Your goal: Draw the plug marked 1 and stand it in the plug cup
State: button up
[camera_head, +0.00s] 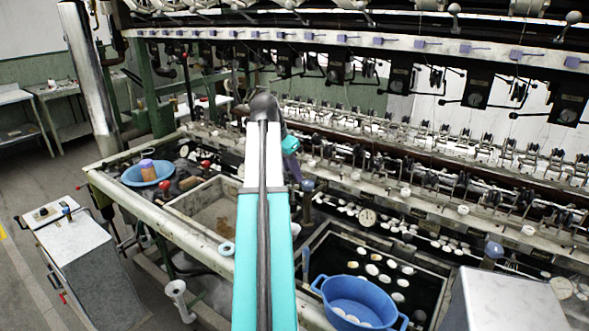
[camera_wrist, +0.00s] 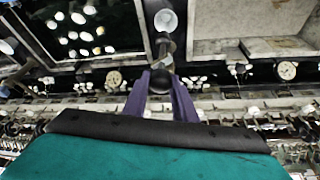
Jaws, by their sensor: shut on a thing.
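My gripper (camera_wrist: 160,82) shows in the wrist view with two purple fingers closed on a dark rounded piece (camera_wrist: 160,77), which I take to be the plug. Its number is not readable, and I cannot tell whether it is seated or clear of its hole. In the head view my arm hides much of this spot. A pale round cup-like piece (camera_wrist: 165,20) is beyond the fingertips in the wrist view; I cannot tell whether it is the plug cup.
A dark water basin (camera_head: 425,300) with floating cocoons lies right of my arm, with a blue tub (camera_head: 360,296) at its front. A grey basin (camera_head: 183,204) and a blue bowl (camera_head: 135,177) lie left. The reeling machinery runs along behind. A cabinet (camera_head: 75,240) stands left.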

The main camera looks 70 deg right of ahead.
aim_at(291, 201)
jog(key=shift+f+b, duration=0.8)
jog(key=shift+f, duration=0.7)
jog(key=shift+f+b, duration=0.45)
jog(key=shift+f, duration=1.5)
jog(key=shift+w+p, duration=0.15)
jog(key=shift+p, duration=0.25)
jog(key=shift+f+b, duration=0.6)
jog(key=shift+f, duration=1.7)
dwell(1.3)
jog(key=o, duration=1)
jog(key=shift+c, duration=0.2)
jog(key=shift+a+r, duration=0.1)
